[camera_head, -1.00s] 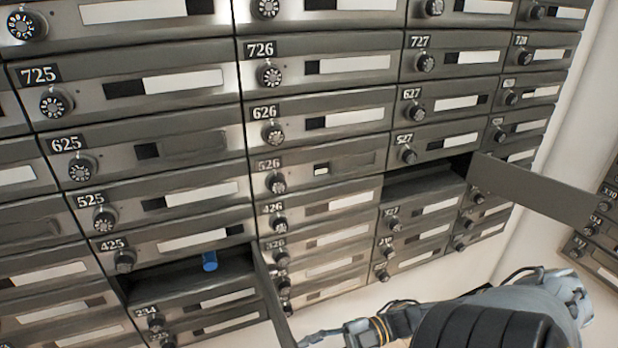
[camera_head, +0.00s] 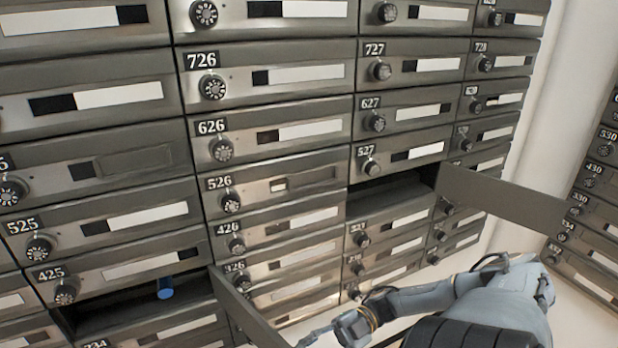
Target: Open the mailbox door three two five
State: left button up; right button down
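The compartment (camera_head: 110,312) directly below box 425 stands open in the camera_head view; its own number does not show. It is in the place of box 325. Its door (camera_head: 243,312) is swung out from the right side, and its lower end is cut off by the picture edge. A blue cylindrical item (camera_head: 165,289) is inside, near the top. My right gripper (camera_head: 312,338) is low in the picture, just right of the door's outer end; I cannot tell whether they touch or whether it is open. My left gripper is not in view.
Box 425 (camera_head: 125,268) above is shut. Another compartment (camera_head: 392,195) below box 527 is open, its door (camera_head: 510,197) sticking out to the right. Several other boxes are shut. More mailboxes (camera_head: 590,200) line the right wall, with bare floor between.

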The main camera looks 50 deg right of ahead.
jog(key=shift+w+d, duration=0.2)
jog(key=shift+w, duration=0.05)
jog(key=c, duration=0.7)
grip_release()
jog(key=v, duration=1.2)
